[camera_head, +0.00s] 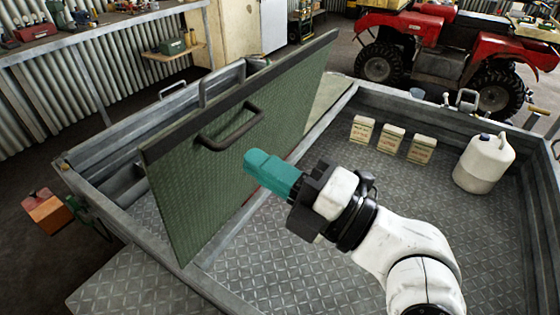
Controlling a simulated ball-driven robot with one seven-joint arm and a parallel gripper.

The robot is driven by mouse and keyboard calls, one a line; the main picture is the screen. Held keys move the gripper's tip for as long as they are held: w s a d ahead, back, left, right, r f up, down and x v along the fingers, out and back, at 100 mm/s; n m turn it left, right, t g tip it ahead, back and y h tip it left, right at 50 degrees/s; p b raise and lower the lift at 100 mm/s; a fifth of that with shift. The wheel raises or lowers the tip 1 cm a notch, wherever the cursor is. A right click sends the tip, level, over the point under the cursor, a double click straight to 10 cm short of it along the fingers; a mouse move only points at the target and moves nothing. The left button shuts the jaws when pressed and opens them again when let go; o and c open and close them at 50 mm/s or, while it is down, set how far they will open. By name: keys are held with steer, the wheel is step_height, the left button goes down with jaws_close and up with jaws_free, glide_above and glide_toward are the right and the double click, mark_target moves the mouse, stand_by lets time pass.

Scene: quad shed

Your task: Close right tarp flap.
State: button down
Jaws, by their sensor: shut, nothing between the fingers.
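The green tarp flap (210,170) is a stiff panel with a dark top edge. It stands steeply tilted over the middle of the grey metal trailer. A dark bar handle (232,128) sits near its top edge, on the face toward my gripper. My gripper (252,160) has teal fingers, shut and empty. It is to the right of the flap, below and right of the handle, with its tips pointing at the panel. I cannot tell whether the tips touch the panel. They are not on the handle. The flap hides part of the trailer's left side.
The trailer's right bed (325,225) is open. Several small boxes (392,140) stand at its back, with a white jug (484,163) at the right. A red quad (440,45) is behind. A workbench (100,30) runs along the left wall. An orange-brown box (47,212) is at the far left.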

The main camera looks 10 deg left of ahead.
mark_target(189, 122)
steer(key=p+x, duration=0.4)
steer(key=x, duration=0.6)
